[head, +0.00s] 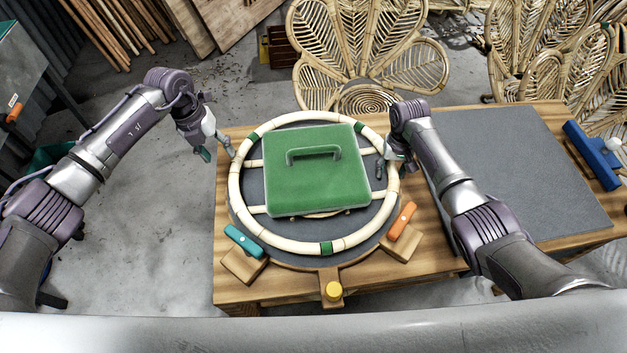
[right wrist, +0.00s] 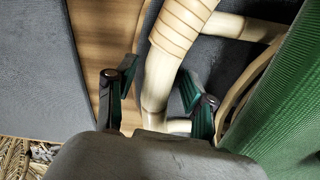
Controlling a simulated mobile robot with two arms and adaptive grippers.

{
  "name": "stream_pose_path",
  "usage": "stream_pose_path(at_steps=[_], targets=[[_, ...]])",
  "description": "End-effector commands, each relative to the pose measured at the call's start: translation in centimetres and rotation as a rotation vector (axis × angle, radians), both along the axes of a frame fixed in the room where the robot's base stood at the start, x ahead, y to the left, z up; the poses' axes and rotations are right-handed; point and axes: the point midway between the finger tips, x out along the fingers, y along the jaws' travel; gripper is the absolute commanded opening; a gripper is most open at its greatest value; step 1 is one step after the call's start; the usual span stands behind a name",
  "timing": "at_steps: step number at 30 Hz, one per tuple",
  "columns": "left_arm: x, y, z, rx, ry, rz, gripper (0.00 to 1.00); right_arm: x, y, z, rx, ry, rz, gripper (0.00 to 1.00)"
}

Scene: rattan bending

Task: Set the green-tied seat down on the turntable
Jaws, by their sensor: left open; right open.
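The seat, a pale rattan ring (head: 236,190) with green ties, lies on the dark round turntable (head: 290,256) on the bench. A green block with a handle (head: 315,185) sits inside the ring, over its crossbars. My left gripper (head: 217,149) is open and empty, just outside the ring's upper left side. My right gripper (head: 394,166) is open at the ring's right side. In the right wrist view, the rattan tube (right wrist: 165,75) passes between the spread fingers of that gripper (right wrist: 156,88); contact with them is unclear.
A teal clamp (head: 243,241) and an orange clamp (head: 402,220) stand on wooden blocks at the front. A grey mat (head: 530,170) covers the bench's right part. Rattan chair backs (head: 365,50) stand behind.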

Motion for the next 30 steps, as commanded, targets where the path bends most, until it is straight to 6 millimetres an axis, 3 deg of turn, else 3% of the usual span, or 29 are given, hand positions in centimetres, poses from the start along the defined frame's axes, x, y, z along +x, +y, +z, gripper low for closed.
stream_pose_path(at_steps=[5,8,21,30], targets=[[-0.1,0.2,0.9,0.000,0.001,0.000,0.53,0.1,0.0,0.5,0.000,-0.001,0.000,0.53],[-0.1,0.2,0.9,0.000,0.001,0.000,0.53,0.1,0.0,1.8,0.001,-0.003,0.000,0.53],[0.0,0.2,0.9,0.000,0.001,0.000,0.53,0.1,0.1,10.4,0.001,-0.002,0.001,0.53],[0.0,0.2,0.9,0.000,0.001,0.000,0.53,0.0,0.1,12.0,0.000,0.001,0.000,0.53]])
